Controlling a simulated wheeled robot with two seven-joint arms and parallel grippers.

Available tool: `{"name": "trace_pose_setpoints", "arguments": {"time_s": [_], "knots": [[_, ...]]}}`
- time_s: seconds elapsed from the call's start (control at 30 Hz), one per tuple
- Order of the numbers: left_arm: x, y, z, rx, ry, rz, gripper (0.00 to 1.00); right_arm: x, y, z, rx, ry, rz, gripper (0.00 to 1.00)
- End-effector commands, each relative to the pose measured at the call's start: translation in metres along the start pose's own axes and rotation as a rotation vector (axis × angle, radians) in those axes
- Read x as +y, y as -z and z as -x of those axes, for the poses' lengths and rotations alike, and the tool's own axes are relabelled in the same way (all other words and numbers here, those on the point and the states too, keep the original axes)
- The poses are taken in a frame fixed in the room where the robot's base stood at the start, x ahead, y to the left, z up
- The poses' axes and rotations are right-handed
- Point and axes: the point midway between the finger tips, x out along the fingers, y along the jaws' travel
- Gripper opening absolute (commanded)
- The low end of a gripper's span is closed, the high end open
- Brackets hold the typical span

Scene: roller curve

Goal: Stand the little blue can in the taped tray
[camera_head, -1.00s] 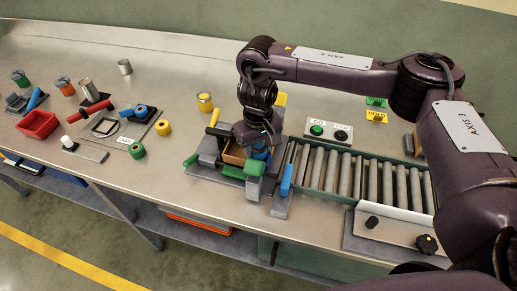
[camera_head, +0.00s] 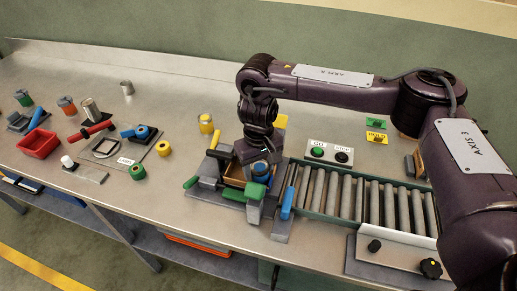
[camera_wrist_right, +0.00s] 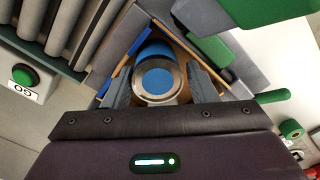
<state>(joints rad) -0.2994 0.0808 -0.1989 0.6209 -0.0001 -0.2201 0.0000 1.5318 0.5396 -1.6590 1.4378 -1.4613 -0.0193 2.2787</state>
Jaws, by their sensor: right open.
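The little blue can (camera_head: 260,171) is in the tan tray (camera_head: 234,175) in the head view, at the tray's right part. In the right wrist view its blue top with a metal rim (camera_wrist_right: 157,82) faces the camera, and the tray's tan walls (camera_wrist_right: 184,62) show around it. The can looks upright; its base is hidden. My right gripper (camera_wrist_right: 161,88) is open, with one finger on each side of the can; I cannot tell whether they touch it. In the head view the right gripper (camera_head: 260,155) is just above the can. My left gripper is not in view.
Grey clamps with green and blue handles (camera_head: 287,202) surround the tray. The roller conveyor (camera_head: 365,197) lies to the right, with a green-and-black button box (camera_head: 330,154) behind it. A yellow can (camera_head: 206,124) and a red bin (camera_head: 39,143) stand to the left.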

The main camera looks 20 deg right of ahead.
Motion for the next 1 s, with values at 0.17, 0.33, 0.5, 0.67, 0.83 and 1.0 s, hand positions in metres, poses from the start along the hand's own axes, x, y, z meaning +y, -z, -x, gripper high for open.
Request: {"name": "trace_pose_setpoints", "arguments": {"time_s": [0.17,0.33,0.5,0.67,0.83,1.0], "knots": [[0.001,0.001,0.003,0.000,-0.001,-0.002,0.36,0.001,0.002,0.042,0.007,-0.002,0.002,0.52],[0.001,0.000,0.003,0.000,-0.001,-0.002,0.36,0.000,0.001,0.074,0.007,-0.002,0.001,0.52],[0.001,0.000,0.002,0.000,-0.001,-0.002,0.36,0.000,0.001,0.094,0.004,-0.001,0.001,0.52],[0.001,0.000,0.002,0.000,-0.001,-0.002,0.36,0.000,0.000,0.101,0.002,0.001,0.001,0.52],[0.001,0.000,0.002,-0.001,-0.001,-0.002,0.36,0.000,0.000,0.102,0.002,0.001,0.001,0.52],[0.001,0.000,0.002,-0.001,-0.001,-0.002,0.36,0.000,0.000,0.102,0.002,0.002,0.001,0.52]]}}
